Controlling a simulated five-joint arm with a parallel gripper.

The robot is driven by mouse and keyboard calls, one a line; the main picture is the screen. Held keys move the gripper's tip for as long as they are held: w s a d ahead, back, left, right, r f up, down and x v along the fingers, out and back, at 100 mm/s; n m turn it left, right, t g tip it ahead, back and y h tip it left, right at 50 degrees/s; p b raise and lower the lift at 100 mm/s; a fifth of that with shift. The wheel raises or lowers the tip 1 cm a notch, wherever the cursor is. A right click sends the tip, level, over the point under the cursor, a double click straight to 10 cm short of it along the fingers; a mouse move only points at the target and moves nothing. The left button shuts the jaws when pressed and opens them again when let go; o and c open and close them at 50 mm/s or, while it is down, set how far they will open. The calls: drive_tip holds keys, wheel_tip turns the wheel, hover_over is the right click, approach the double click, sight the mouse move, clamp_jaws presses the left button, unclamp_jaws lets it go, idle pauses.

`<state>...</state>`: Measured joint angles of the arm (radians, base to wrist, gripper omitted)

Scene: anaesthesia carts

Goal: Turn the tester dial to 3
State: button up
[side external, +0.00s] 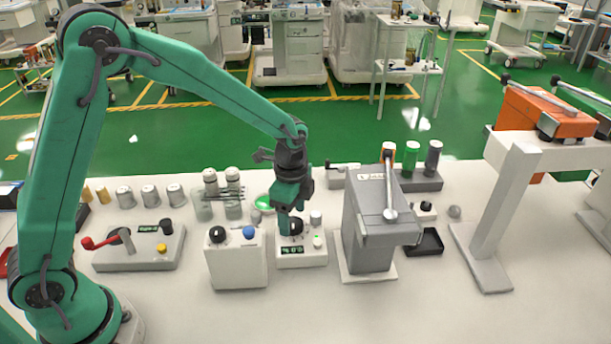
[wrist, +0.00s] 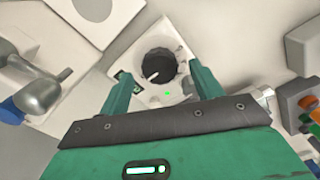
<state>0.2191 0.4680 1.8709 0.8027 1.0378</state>
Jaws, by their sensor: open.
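The tester (side external: 303,257) is a small pale box on the white bench, with a lit green readout (side external: 291,250) whose digits are too small to read surely. Its black dial (side external: 297,228) is partly hidden by my gripper (side external: 290,222), which points down over it. In the wrist view the dial (wrist: 158,64) is round with a white mark pointing to the lower left. My gripper's fingers (wrist: 160,74) are open, one on each side of the dial, with gaps showing. Nothing is held. I cannot tell the exact fingertip height.
A white box with a black knob and blue button (side external: 236,262) stands close left of the tester. A tall grey lever device (side external: 370,235) stands close right. A panel with a red-handled lever (side external: 140,250) is farther left. The bench front is clear.

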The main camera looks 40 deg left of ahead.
drive_tip(key=shift+f, duration=0.8)
drive_tip(key=c, duration=1)
